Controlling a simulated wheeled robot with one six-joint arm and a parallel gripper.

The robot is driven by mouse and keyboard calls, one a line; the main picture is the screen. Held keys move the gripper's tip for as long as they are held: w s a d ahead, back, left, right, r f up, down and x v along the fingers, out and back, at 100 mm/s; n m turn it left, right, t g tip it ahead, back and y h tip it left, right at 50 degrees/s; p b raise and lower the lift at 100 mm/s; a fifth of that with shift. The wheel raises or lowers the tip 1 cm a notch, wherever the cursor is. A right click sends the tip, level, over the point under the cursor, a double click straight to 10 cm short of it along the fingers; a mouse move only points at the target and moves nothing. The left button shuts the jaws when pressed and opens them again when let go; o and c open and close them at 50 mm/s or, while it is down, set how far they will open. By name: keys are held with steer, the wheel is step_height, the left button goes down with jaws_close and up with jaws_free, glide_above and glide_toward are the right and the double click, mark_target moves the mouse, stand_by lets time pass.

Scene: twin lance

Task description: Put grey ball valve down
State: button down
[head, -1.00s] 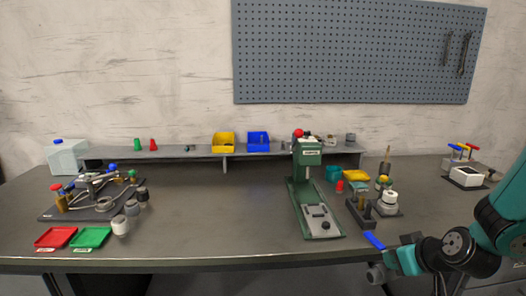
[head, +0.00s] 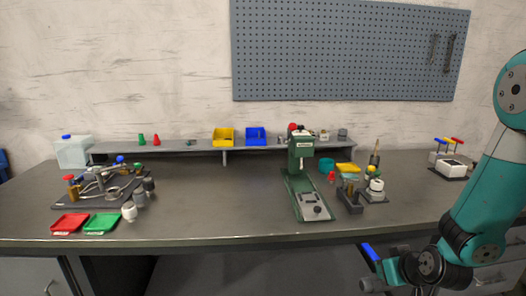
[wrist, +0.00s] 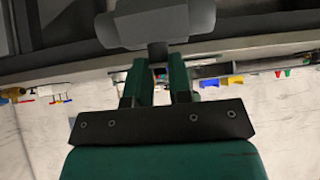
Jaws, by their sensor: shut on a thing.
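The grey ball valve (head: 374,284) with its blue lever handle (head: 371,252) is at the lower right of the head view, in front of the bench's front edge. My gripper (head: 387,271) is shut on it and holds it clear of the bench top. In the wrist view the valve's grey body (wrist: 165,22) sits just past the tips of my gripper's green fingers (wrist: 156,68). The part between the fingers is mostly hidden.
The bench top (head: 235,205) is bare left of the green press (head: 305,180). Red (head: 70,223) and green (head: 101,223) trays lie at the front left, by a fixture plate. Small fixtures crowd the area right of the press. Drawers stand below the right side.

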mark_target(381, 286)
steer(key=shift+m+t+h, duration=0.3)
steer(key=shift+m+h, duration=0.4)
step_height(381, 286, down, 6)
steer(key=shift+w+a+r, duration=0.1)
steer(key=shift+a, duration=0.05)
steer(key=s+f, duration=0.2)
steer(key=s, duration=0.5)
steer(key=shift+s+f, duration=0.25)
steer(key=shift+f, duration=0.1)
